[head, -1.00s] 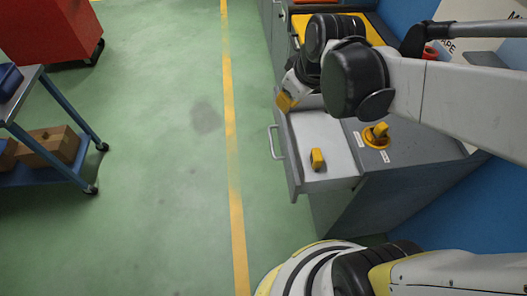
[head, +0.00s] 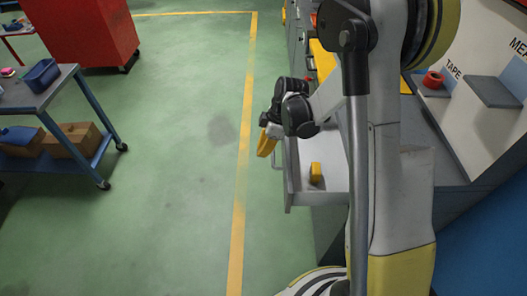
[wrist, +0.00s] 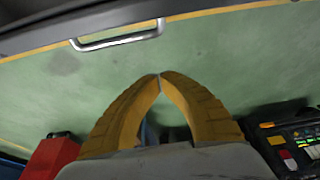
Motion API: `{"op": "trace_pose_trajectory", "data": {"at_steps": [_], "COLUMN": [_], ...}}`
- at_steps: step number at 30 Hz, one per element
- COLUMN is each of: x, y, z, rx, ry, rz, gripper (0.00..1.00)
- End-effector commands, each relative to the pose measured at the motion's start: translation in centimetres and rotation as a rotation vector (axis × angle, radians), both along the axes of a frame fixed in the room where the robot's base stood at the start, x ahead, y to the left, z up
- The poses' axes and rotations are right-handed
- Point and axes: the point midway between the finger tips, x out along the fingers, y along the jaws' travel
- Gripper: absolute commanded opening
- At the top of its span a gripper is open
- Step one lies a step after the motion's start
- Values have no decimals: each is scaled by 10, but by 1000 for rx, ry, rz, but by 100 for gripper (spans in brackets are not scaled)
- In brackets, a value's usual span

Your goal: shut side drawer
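The side drawer (head: 334,178) is grey and stands pulled out from the grey cabinet. A yellow item (head: 316,173) lies in it. In the wrist view the drawer's metal handle (wrist: 118,35) crosses the top left, on the dark drawer front (wrist: 75,18). My gripper (head: 266,142) has yellow fingers and is at the drawer's outer left side, near its front. In the wrist view the fingertips of my gripper (wrist: 159,76) meet with nothing between them, apart from the handle. My arm hides the drawer's right part and much of the cabinet top.
Green floor (head: 180,220) with a yellow line (head: 240,200) is clear left of the drawer. A blue cart (head: 60,100) with boxes stands at left, a red cabinet (head: 85,35) behind it. A wall board (head: 490,110) with a roll of red tape (head: 432,79) is at right.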

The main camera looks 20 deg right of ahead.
Motion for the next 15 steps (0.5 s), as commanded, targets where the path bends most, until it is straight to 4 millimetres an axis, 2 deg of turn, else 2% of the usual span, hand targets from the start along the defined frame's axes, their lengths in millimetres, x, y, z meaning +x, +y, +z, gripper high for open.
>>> {"op": "trace_pose_trajectory", "data": {"at_steps": [12,15], "x": [8,1], "y": [25,2], "z": [-85,-75], "rx": [0,0], "ry": [-1,0], "rz": [-1,-7], "gripper": [0,0]}}
